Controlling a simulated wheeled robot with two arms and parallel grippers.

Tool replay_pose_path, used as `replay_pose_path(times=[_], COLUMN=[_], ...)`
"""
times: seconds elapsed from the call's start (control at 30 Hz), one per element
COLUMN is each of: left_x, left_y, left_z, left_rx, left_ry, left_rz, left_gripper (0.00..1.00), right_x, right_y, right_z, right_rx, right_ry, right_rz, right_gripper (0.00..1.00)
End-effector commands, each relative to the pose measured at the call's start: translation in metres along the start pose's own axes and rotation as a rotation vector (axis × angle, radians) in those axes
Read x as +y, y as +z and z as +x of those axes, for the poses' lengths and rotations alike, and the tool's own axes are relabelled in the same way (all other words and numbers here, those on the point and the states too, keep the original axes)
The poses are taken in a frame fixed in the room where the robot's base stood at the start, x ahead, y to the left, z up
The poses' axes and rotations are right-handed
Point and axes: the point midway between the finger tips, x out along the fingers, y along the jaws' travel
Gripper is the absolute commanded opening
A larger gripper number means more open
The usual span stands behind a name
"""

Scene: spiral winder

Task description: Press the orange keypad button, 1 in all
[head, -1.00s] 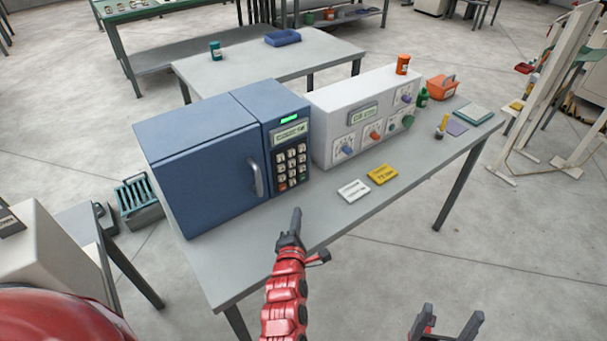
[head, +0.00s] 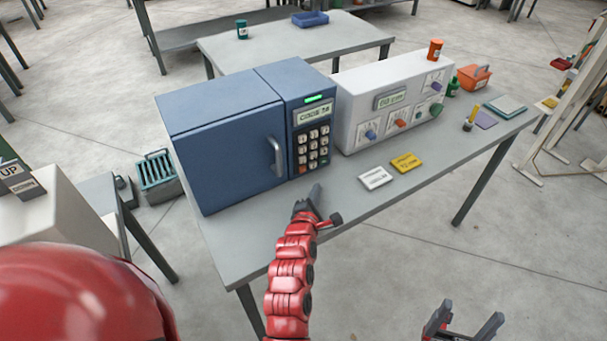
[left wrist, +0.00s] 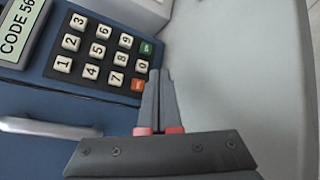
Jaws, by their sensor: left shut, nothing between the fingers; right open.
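The orange keypad button (head: 303,170) is at the lower left corner of the keypad on the blue cabinet (head: 222,145). The orange button also shows in the left wrist view (left wrist: 137,84), beside the fingertips. My left gripper (head: 316,188) is shut and empty, just in front of the keypad's lower edge. In the left wrist view its fingertips (left wrist: 159,72) overlap the keypad edge near the orange and green (left wrist: 146,48) buttons; I cannot tell whether they touch. The display (left wrist: 14,30) reads CODE 56. My right gripper (head: 465,325) is open and empty, low right.
The white panel box (head: 390,105) with knobs stands right of the cabinet. White (head: 375,177) and yellow (head: 406,162) cards lie on the table in front of it. The grey tabletop (head: 262,228) is clear before the cabinet. A cabinet door handle (head: 278,157) sticks out left of the keypad.

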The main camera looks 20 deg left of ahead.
Motion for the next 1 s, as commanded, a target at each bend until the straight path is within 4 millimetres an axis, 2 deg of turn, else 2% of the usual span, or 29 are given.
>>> replay_pose_path(times=[0.03, 0.33, 1.0], left_x=[0.001, 0.018, 0.024], left_y=[-0.006, -0.023, -0.024], left_z=[0.006, 0.029, 0.033], left_rx=[0.000, 0.002, 0.000], left_ry=[0.005, 0.001, -0.001], left_rz=[0.005, -0.001, 0.001], left_gripper=[0.00, 0.00, 0.00], right_x=[0.000, -0.002, -0.002], right_y=[0.001, 0.005, 0.006], right_z=[-0.009, -0.032, -0.034], right_rx=[0.000, 0.000, 0.000], right_ry=[0.000, 0.000, 0.000], right_rz=[0.000, 0.000, 0.000], right_gripper=[0.80, 0.80, 0.80])
